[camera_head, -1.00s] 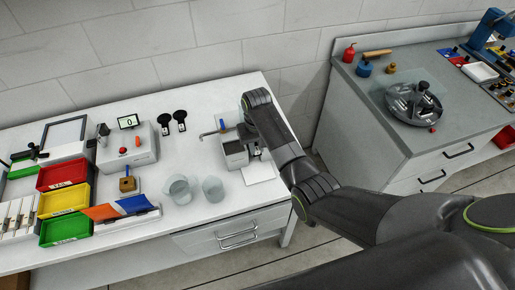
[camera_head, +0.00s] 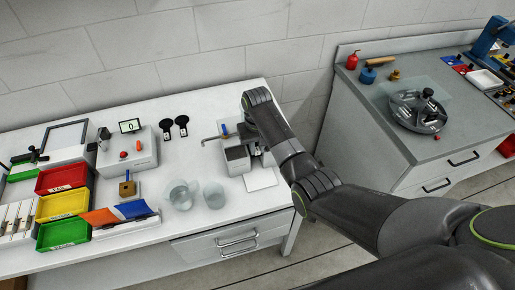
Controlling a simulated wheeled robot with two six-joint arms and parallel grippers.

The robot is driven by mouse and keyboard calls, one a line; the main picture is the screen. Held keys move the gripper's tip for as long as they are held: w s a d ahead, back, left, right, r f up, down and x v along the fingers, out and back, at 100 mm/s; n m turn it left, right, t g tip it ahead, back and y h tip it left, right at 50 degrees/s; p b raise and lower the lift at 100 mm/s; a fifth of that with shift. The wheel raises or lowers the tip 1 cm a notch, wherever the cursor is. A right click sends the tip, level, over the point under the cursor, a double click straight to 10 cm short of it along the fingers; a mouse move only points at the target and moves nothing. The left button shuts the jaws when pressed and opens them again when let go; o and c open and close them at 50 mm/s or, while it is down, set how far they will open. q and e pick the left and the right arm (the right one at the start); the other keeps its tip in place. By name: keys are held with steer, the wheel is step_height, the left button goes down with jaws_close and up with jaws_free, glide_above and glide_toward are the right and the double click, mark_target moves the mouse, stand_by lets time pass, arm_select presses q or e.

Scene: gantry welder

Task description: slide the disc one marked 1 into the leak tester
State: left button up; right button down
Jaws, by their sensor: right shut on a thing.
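My right arm reaches in from the lower right over the white table. My right gripper (camera_head: 247,132) is small, dark and mostly hidden by my own wrist, beside a grey box-shaped unit (camera_head: 237,160) with an open top and a blue-topped spout. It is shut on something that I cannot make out. Two black round discs with white-labelled stems (camera_head: 166,125) lie on the table to the left of that unit; any number on them is too small to read. I cannot tell which unit is the leak tester. My left gripper is not in view.
A grey instrument (camera_head: 138,152) with a display reading 0 stands left of the discs. Two clear beakers (camera_head: 181,194) stand near the front. Red, yellow and green bins (camera_head: 63,205) are at the left. A grey cabinet (camera_head: 375,150) with a round metal fixture (camera_head: 416,112) is at the right.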

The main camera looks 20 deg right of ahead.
steer(key=shift+p, duration=0.45)
stand_by(0.3)
steer(key=c, duration=1.3)
jaws_free()
steer(key=shift+o, duration=0.2)
steer(key=shift+r, duration=0.15)
